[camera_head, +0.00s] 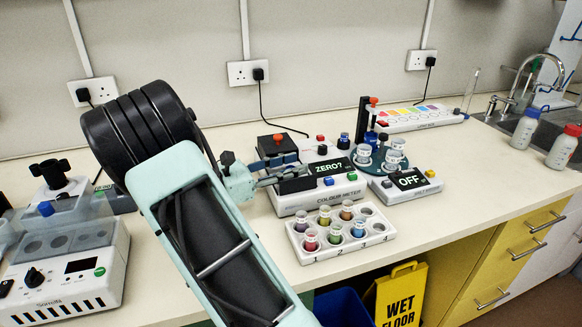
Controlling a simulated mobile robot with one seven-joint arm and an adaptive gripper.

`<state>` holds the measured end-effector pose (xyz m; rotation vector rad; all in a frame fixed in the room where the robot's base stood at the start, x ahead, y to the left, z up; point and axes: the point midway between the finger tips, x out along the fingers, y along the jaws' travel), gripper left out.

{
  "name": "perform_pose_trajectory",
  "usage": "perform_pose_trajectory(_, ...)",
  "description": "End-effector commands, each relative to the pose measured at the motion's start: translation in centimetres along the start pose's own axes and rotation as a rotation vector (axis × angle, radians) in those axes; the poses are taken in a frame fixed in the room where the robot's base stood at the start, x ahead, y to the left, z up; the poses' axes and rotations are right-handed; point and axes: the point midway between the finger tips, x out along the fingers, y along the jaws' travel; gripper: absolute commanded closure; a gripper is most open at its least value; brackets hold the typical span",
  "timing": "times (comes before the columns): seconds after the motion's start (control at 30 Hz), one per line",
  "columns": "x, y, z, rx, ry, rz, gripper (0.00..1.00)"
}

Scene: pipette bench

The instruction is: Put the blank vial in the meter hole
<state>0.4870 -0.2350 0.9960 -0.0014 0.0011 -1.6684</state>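The colour meter (318,197) stands mid-bench, and its display reads "ZERO?". A black block with a red knob (277,140) is at its back left. My gripper (298,178) is at the meter's left part, low over its top. Its fingertips are small and partly lost against the dark parts there. I cannot tell whether they are open or hold anything. The meter hole is not visible. No vial is marked clearly as the blank. Several clear, pale vials (364,154) stand on a round teal stand (380,167) right of the meter.
A white rack (316,253) numbered 1 to 4 holds several coloured vials in front of the meter. A box reading "OFF" (405,188) stands to its right. A white appliance (70,275) is at left. The bench at right, before the sink bottles (524,129), is clear.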

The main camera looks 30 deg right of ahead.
Motion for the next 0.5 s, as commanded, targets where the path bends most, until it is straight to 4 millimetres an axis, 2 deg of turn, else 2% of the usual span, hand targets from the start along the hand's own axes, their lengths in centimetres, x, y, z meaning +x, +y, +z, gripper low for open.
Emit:
perform_pose_trajectory(0.3, -5.4, 0.1, 0.0, 0.0, 0.0, 0.003, 0.66)
perform_pose_trajectory(0.5, -7.3, 0.0, 0.0, -0.001, 0.0, 0.0, 0.66)
